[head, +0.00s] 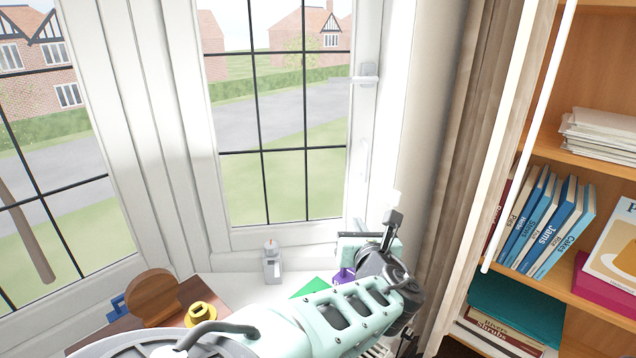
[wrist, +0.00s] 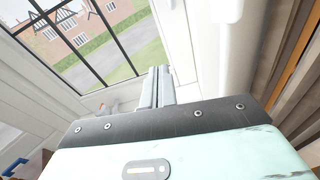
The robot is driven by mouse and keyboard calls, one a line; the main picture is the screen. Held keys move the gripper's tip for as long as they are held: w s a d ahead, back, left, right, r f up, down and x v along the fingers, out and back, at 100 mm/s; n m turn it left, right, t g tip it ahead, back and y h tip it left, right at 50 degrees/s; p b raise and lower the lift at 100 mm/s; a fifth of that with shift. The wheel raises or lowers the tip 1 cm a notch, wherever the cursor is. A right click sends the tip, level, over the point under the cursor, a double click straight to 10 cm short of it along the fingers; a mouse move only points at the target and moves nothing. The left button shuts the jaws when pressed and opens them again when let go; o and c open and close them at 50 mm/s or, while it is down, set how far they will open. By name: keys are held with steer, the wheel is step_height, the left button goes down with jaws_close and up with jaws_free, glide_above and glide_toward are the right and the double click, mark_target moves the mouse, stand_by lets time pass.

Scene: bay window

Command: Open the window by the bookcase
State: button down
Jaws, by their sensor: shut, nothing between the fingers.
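The window by the bookcase (head: 304,152) is the right-hand pane, a white frame with black glazing bars, and it looks shut. A white fitting (head: 366,75) sits high on its right side, and a fainter long white shape (head: 365,160) shows lower down. My gripper (head: 393,218) is raised at the lower right corner of this window, in front of the right frame and the curtain. In the wrist view its two grey fingers (wrist: 158,86) are together and empty, pointing toward the window. A blurred white part (wrist: 221,10) is close above them on the right; I cannot tell what it is.
A bookcase (head: 577,150) with books stands at the right, beyond a brown curtain (head: 458,170). A grey object (head: 271,262) stands on the sill. A brown round board (head: 152,298) and a yellow piece (head: 199,312) are at the lower left.

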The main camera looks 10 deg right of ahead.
step_height(320, 180, up, 3)
steer(key=a+n+t, duration=0.1)
steer(key=a+n, duration=0.1)
steer(key=p, duration=0.6)
glide_toward(334, 176)
steer(key=w, duration=0.5)
steer(key=shift+w+d+r, duration=0.1)
steer(key=shift+w+d, duration=0.15)
steer(key=shift+w+f+p, duration=0.2)
steer(key=shift+w+p, duration=0.2)
steer(key=shift+w, duration=0.25)
steer(key=shift+w, duration=0.1)
